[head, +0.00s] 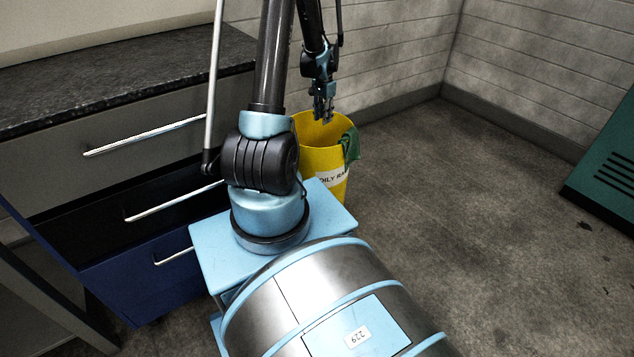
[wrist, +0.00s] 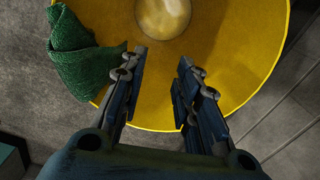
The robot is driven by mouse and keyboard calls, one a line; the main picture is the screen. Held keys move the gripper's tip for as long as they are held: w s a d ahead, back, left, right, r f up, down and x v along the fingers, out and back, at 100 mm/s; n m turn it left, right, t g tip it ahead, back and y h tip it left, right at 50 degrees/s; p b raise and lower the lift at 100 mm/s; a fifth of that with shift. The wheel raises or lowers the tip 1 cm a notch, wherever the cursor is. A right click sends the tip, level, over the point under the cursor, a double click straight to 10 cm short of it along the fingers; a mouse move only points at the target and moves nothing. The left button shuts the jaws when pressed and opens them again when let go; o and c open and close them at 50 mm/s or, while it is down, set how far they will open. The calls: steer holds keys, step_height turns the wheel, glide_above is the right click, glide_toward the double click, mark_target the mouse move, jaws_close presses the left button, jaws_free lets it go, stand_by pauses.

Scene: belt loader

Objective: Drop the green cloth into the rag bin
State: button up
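The yellow rag bin (head: 322,155) stands on the floor beyond my base, with a label on its front. It also fills much of the wrist view (wrist: 235,75), seen from above into its inside. The green cloth (head: 350,145) hangs over the bin's right rim in the head view. In the wrist view the cloth (wrist: 82,55) drapes over the rim at the left, partly outside the bin. My gripper (head: 324,116) is above the bin. In the wrist view my gripper (wrist: 160,55) is open, with nothing between its fingers, and the cloth lies left of them, apart.
A drawer cabinet (head: 130,160) with a dark countertop stands left of the bin. A pale wall (head: 400,50) rises behind the bin. A dark green vented unit (head: 610,165) is at the far right. The floor (head: 480,200) between is clear.

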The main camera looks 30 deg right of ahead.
steer(key=o, duration=0.3)
steer(key=shift+o, duration=0.4)
steer(key=o, duration=0.6)
steer(key=shift+r, duration=2.75)
step_height(320, 180, up, 12)
